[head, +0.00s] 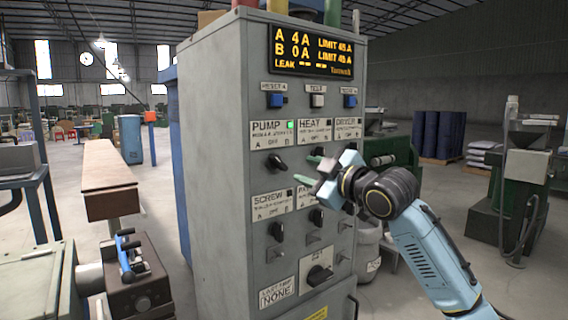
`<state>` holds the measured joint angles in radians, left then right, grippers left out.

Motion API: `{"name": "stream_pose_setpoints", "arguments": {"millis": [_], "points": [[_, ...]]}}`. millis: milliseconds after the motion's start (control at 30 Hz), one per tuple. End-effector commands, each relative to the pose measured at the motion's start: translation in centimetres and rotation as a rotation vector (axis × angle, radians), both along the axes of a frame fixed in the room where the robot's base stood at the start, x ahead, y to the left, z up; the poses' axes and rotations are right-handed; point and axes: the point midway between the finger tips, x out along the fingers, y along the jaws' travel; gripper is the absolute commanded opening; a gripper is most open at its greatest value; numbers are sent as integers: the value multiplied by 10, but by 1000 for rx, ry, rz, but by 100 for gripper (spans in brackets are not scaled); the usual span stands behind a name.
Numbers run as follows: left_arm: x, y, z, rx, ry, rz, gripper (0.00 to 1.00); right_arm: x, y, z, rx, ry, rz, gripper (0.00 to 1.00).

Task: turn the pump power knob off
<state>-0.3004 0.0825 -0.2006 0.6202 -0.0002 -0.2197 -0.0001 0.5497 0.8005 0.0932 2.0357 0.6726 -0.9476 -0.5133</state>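The pump power knob (277,164) is a black turn knob under the PUMP label (272,133) on the grey control cabinet (215,175). Its handle sits tilted, and the small print around it is too small to read surely. A green lamp (290,126) glows on the PUMP label. My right gripper (304,169) is just right of the pump knob, in front of the panel and apart from the knob. Its two green-tipped fingers are spread with nothing between them. It hides the heat knob's area in part. My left gripper is not in view.
Below are more black knobs, including one under the SCREW label (269,203). A display (311,50) and several push buttons sit above. A machine with a blue handle (125,250) stands at lower left. A green machine (515,185) stands at right.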

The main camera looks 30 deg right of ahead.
Motion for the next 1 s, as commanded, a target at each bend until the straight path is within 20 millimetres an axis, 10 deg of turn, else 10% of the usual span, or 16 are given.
{"name": "stream_pose_setpoints", "arguments": {"millis": [400, 1000], "points": [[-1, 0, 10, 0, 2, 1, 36, 77, 6, 1, 4, 0, 1, 35], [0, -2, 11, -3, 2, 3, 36, 93, 8, 0, 0, -1, 1, 25]]}}
